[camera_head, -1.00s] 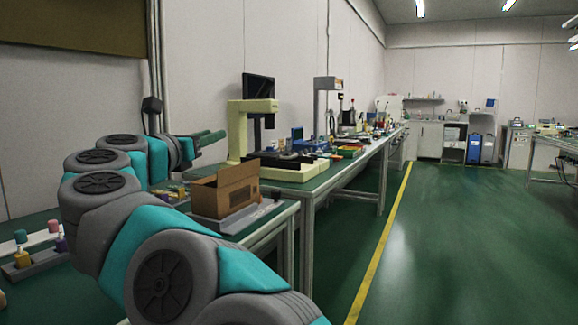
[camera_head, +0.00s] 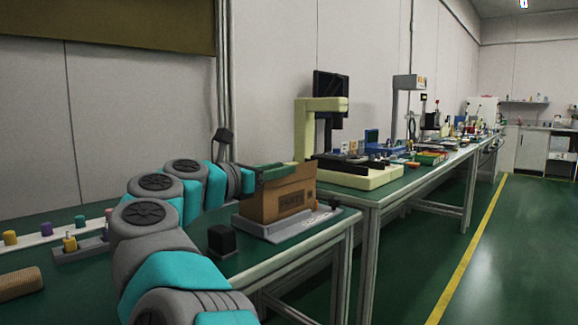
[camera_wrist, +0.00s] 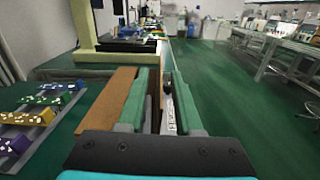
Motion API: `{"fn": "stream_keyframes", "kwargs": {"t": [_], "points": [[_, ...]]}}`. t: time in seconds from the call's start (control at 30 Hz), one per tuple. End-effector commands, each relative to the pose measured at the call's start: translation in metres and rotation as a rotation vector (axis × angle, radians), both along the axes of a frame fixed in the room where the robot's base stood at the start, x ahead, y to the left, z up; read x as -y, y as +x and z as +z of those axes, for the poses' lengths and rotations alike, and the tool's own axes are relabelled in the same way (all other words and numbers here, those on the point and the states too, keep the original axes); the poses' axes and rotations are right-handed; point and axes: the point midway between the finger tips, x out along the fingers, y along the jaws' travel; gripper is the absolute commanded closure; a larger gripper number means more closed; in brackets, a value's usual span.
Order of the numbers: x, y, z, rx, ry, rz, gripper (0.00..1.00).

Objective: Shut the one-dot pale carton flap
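A brown cardboard carton (camera_head: 285,200) stands on a grey base (camera_head: 262,228) near the right end of the bench, printing on its front face. I cannot make out a dot on it. My gripper (camera_head: 277,171) is at the carton's top edge, its green fingers lying along it and hiding part of the top. In the wrist view a brown carton panel (camera_wrist: 106,100) lies just left of the left finger. The two fingers of my gripper (camera_wrist: 164,92) are a small gap apart there. A narrow brown strip and a pale printed surface show through the gap; I see nothing clamped.
A black block (camera_head: 222,240) stands on the bench in front of the carton. A cream-and-black machine (camera_head: 345,178) stands on the bench behind. Coloured pegs in grey holders (camera_head: 82,250) are at the left. Open green floor lies right.

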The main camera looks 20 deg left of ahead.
Motion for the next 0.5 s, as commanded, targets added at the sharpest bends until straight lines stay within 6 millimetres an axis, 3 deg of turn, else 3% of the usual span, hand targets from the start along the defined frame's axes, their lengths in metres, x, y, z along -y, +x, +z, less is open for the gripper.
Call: {"fn": "stream_keyframes", "kwargs": {"t": [0.2,0.47,0.5], "points": [[0.012,0.023,0.002,0.001,0.002,-0.004,0.66],[0.012,0.025,0.001,0.001,0.002,-0.001,0.66],[0.012,0.025,0.001,0.001,0.002,-0.001,0.71]]}}
